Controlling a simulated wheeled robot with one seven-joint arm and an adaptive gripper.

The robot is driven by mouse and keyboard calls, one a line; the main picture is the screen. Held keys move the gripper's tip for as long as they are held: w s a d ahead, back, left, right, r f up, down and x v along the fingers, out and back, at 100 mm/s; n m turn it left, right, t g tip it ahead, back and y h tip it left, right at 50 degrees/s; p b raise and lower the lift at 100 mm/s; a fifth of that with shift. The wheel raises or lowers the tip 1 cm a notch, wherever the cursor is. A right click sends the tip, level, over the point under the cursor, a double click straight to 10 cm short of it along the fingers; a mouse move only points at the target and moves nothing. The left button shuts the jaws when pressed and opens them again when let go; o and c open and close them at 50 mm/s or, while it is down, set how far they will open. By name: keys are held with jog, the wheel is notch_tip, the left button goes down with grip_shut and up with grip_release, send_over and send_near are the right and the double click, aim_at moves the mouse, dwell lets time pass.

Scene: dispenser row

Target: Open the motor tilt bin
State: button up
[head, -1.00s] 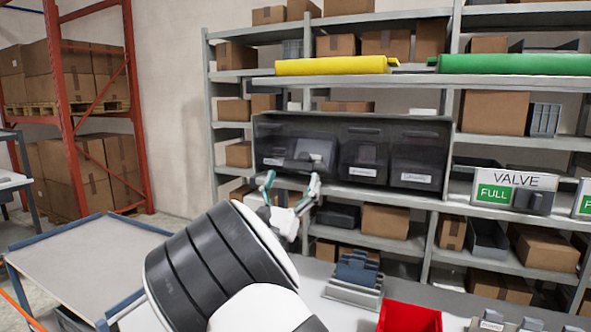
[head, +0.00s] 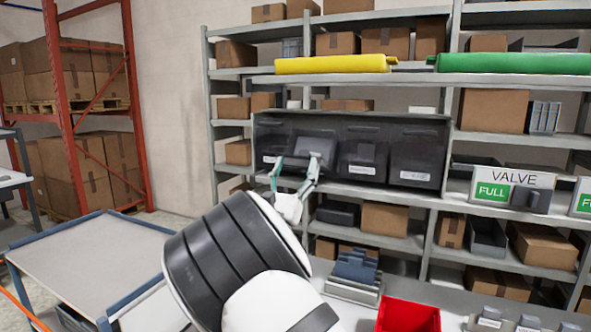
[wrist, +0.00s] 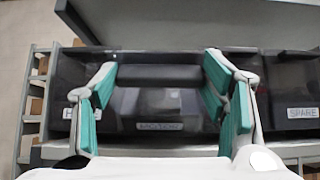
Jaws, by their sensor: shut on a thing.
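The motor bin (head: 322,145) is in a dark, see-through row of bins on the shelf. Its face looks lighter than its neighbours and seems to lean out, though how far I cannot tell. In the wrist view the motor bin (wrist: 160,103) is straight ahead, with a "MOTOR" label low on its front and a dark bar across its upper part. My gripper (head: 296,167) is at the bin front, its fingers spread wide. In the wrist view my gripper (wrist: 160,72) has one teal-padded finger at each end of the bar, shut on it. The exact contact is partly hidden.
A neighbouring bin labelled "SPARE" (wrist: 302,90) is on the right; another labelled bin (head: 270,148) is on the left. Below are a red bin (head: 408,318) and a grey holder (head: 355,275). A cart (head: 85,262) stands at left. Yellow (head: 332,64) and green (head: 515,63) rolls lie above.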

jog(key=shift+w+d+r, duration=0.1)
jog(key=shift+w+r, duration=0.1)
jog(key=shift+r, duration=0.3)
jog(key=shift+w+r, duration=0.2)
jog(key=shift+r, duration=0.25)
jog(key=o, duration=1.7)
jog(key=shift+f, duration=0.1)
jog(key=shift+s+f, duration=0.15)
jog(key=shift+f, duration=0.05)
jog(key=v, duration=1.1)
jog(key=shift+s+f, duration=0.15)
jog(key=shift+s, duration=0.1)
